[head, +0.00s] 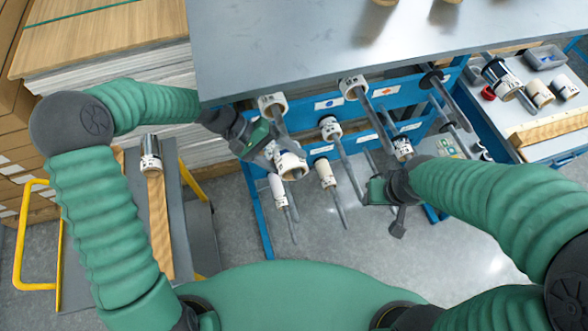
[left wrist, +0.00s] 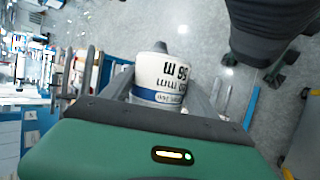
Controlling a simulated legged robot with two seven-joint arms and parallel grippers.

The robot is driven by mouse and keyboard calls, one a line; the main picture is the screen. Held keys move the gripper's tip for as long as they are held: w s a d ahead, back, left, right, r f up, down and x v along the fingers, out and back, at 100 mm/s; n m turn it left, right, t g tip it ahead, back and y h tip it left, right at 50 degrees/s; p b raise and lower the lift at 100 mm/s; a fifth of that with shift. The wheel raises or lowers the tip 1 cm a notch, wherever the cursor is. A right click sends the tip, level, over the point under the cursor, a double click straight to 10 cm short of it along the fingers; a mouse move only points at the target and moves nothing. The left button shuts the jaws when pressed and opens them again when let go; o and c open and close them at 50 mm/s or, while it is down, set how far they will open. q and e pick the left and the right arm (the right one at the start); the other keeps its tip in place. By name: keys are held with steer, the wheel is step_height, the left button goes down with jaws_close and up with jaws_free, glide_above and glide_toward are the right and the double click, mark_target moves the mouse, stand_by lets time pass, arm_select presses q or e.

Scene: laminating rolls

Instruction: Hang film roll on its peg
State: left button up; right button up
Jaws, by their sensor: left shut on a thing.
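My left gripper (head: 272,150) is shut on a white film roll (head: 291,166) with a cardboard-coloured core, in front of the blue rack's left side. In the left wrist view the roll (left wrist: 162,78) sits between the two fingers, showing printed "mm" lettering and a blue band. The blue rack (head: 382,98) has several grey pegs sticking out toward me, such as a middle peg (head: 350,165). I cannot tell whether the held roll touches a peg. My right gripper (head: 388,203) is by the rack's lower right; its fingers are unclear.
Other rolls hang on the rack, including an upper left one (head: 272,103), an upper middle one (head: 352,86) and a lower one (head: 325,172). A grey tabletop (head: 300,45) overhangs the rack. A cart (head: 190,235) with one roll (head: 150,155) stands left. A side table (head: 545,110) stands right.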

mark_target(275, 118)
arm_select(q)
steer(key=shift+w+a, duration=0.3)
steer(key=shift+w, duration=0.3)
steer(key=shift+w+a, duration=0.3)
steer(key=shift+w, duration=0.25)
steer(key=w, duration=0.5)
steer(key=shift+w+d, duration=0.15)
steer(key=w+a, duration=0.1)
steer(key=w, duration=0.1)
steer(key=w+a, duration=0.1)
steer(key=w, duration=0.1)
steer(key=w+b, duration=0.1)
steer(key=w, duration=0.1)
steer(key=shift+a, duration=0.4)
steer(key=shift+s+d, duration=0.1)
steer(key=shift+d, duration=0.1)
steer(key=o, duration=1.4)
steer(key=shift+a, duration=0.15)
steer(key=o, duration=0.5)
steer(key=shift+a, duration=0.25)
arm_select(e)
steer(key=shift+f, duration=0.45)
arm_select(q)
steer(key=shift+d, duration=0.1)
